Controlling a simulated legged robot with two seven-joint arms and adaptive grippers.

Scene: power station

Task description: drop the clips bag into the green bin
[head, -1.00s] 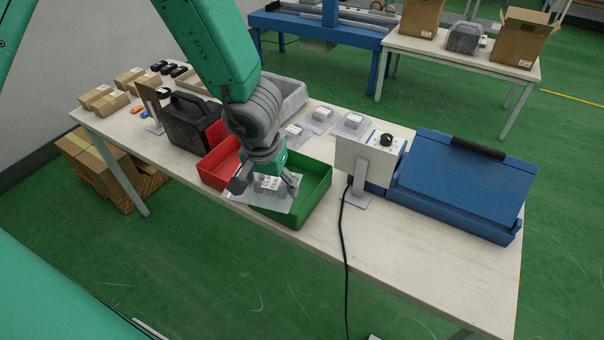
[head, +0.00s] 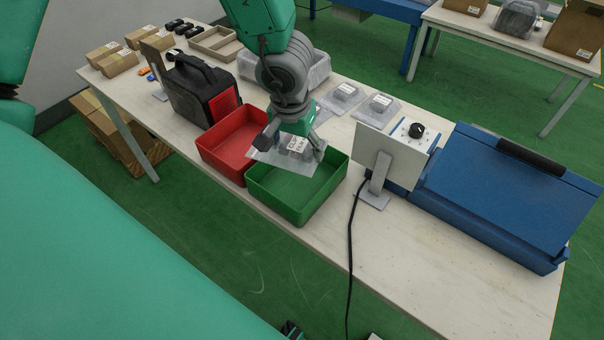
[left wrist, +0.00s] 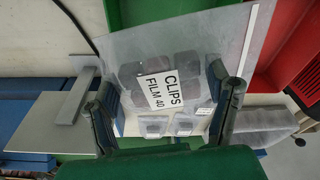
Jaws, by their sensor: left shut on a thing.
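The clips bag (head: 290,150) is a clear bag with dark pieces inside and a white label. In the left wrist view the bag (left wrist: 200,55) shows its label reading "CLIPS FILM 40". My left gripper (head: 292,143) is shut on it and holds it above the back part of the green bin. The green bin (head: 307,213) stands open on the table, and its visible floor is empty. In the left wrist view the fingers (left wrist: 165,115) stand on either side of the bag.
A red bin (head: 215,160) adjoins the green bin on the left. A grey panel on a stand (head: 385,157) and a blue machine (head: 500,195) stand to the right. Several other bags, a grey tray and a black case (head: 195,90) are behind. A cable hangs over the front edge.

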